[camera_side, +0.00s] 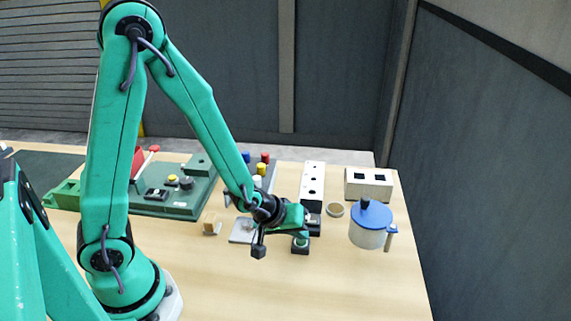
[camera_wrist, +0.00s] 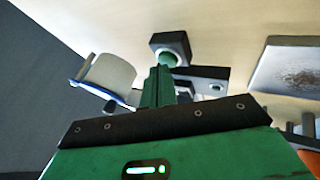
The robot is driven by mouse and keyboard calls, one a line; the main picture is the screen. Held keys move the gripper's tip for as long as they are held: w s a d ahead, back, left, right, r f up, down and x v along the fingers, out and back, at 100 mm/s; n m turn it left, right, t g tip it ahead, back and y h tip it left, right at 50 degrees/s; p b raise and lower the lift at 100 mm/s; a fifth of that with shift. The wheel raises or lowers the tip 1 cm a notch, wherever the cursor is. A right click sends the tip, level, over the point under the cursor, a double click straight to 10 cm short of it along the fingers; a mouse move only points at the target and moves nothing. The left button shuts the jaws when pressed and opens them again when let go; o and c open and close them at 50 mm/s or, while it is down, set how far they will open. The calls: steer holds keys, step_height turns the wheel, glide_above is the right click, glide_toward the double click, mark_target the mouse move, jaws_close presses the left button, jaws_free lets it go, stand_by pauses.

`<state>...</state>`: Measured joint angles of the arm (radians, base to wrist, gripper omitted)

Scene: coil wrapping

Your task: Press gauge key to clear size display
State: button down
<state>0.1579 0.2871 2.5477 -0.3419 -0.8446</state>
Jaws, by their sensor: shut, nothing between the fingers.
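A small dark block (camera_side: 300,250) stands on the table directly under my gripper (camera_side: 300,237). In the wrist view the block (camera_wrist: 183,41) carries a round green key (camera_wrist: 168,59) on its face. My gripper (camera_wrist: 158,72) is shut and empty, with its green fingertips at or just beside the key. I cannot tell whether they touch or press it. Next to the block is a dark unit (camera_wrist: 208,82) with a small pale patch, partly hidden by my gripper. No readable size display shows in either view.
A white jug with a blue lid (camera_side: 368,235) stands close on the right. A grey plate (camera_side: 241,232) lies to the left. Behind are a white holed block (camera_side: 312,180), a tan ring (camera_side: 334,210) and a white box (camera_side: 368,190). The front of the table is clear.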

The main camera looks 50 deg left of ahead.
mark_target(298, 241)
steer(key=shift+f, duration=0.15)
stand_by(0.6)
steer(key=shift+r, duration=0.9)
steer(key=shift+r, duration=0.15)
steer(key=shift+r, duration=2.35)
steer(key=shift+r, duration=0.1)
